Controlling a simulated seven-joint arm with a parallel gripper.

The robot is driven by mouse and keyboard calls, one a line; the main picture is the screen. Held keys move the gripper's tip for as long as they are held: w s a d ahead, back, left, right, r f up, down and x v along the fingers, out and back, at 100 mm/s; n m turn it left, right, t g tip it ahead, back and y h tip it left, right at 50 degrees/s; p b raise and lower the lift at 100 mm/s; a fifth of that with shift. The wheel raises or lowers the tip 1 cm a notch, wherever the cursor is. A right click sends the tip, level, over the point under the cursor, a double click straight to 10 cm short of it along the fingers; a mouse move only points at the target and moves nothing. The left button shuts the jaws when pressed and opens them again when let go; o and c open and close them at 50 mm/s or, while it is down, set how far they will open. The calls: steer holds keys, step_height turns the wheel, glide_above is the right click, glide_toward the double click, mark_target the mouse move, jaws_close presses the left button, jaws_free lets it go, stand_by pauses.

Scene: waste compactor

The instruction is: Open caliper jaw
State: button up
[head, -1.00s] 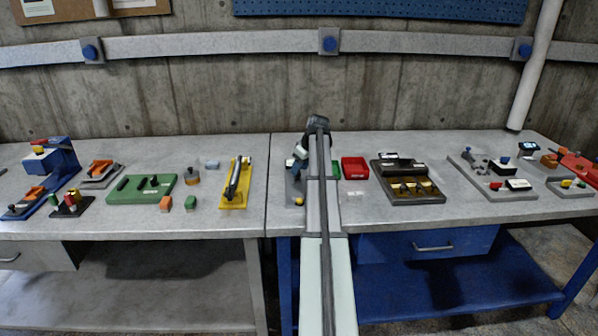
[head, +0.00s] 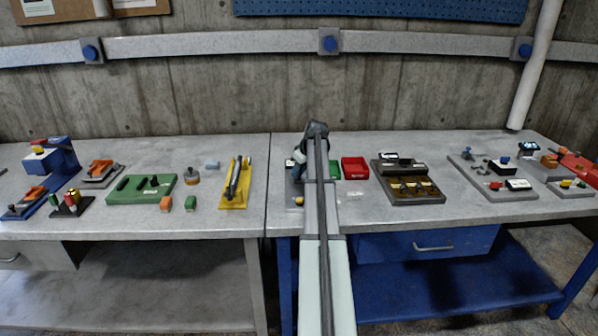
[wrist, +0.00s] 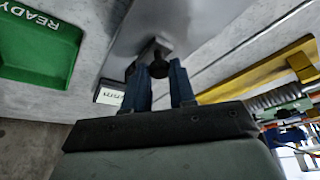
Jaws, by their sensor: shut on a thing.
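In the wrist view, the two dark blue fingers of my gripper (wrist: 159,75) stand on either side of a small dark knob (wrist: 159,67), and the gripper is shut on it. The knob sits on a grey metal block of the caliper fixture. A small display (wrist: 110,92) marked "mm" lies just left of the fingers. The fixture's long grey plate (wrist: 190,22) runs along the bench; I cannot make out the jaw opening. In the head view, my arm hides most of the fixture, and the gripper (head: 297,165) shows only in part beside it.
A green tray (wrist: 40,48) marked "READY" and a red tray (head: 355,168) are near the fixture. A yellow fixture (head: 235,190) stands to the left across the bench seam. A dark tray fixture (head: 408,198) stands to the right.

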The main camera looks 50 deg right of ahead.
jaws_close()
steer(key=s+a, duration=0.3)
steer(key=shift+s+a, duration=0.2)
steer(key=o, duration=0.7)
jaws_free()
steer(key=shift+o, duration=0.2)
steer(key=v, duration=1.3)
steer(key=shift+s+r, duration=0.15)
steer(key=shift+r, duration=0.2)
steer(key=shift+d, duration=0.1)
